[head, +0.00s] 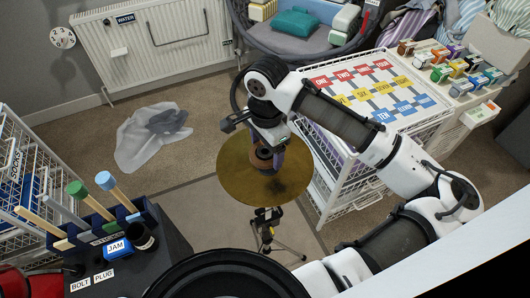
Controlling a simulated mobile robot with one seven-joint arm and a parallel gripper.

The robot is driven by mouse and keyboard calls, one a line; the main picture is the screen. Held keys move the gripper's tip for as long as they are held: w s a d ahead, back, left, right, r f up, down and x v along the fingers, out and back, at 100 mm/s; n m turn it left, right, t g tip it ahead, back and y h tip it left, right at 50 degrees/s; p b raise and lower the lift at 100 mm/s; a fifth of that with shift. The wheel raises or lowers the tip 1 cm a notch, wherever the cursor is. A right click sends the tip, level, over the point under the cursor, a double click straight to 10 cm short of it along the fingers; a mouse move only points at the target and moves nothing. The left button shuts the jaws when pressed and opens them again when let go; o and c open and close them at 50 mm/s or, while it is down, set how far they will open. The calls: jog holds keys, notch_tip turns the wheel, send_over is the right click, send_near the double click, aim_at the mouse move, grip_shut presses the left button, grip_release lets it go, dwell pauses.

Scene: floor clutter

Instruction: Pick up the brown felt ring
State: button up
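A small brown ring-shaped thing (261,159), which looks like the felt ring, shows below the end of my arm in the head view. It is at the upper middle of a round gold disc (240,182). My gripper (266,153) points down right at the ring, with a dark finger along its right side. The gripper and wrist cover part of the ring. I cannot tell whether the fingers are closed on it, or whether it touches the disc.
A tripod (266,228) stands under the disc. A white wire rack (322,185) with a labelled board is close on the right. A dark holder with coloured rods (103,240) is at lower left.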

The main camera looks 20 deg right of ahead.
jog(key=c, duration=0.5)
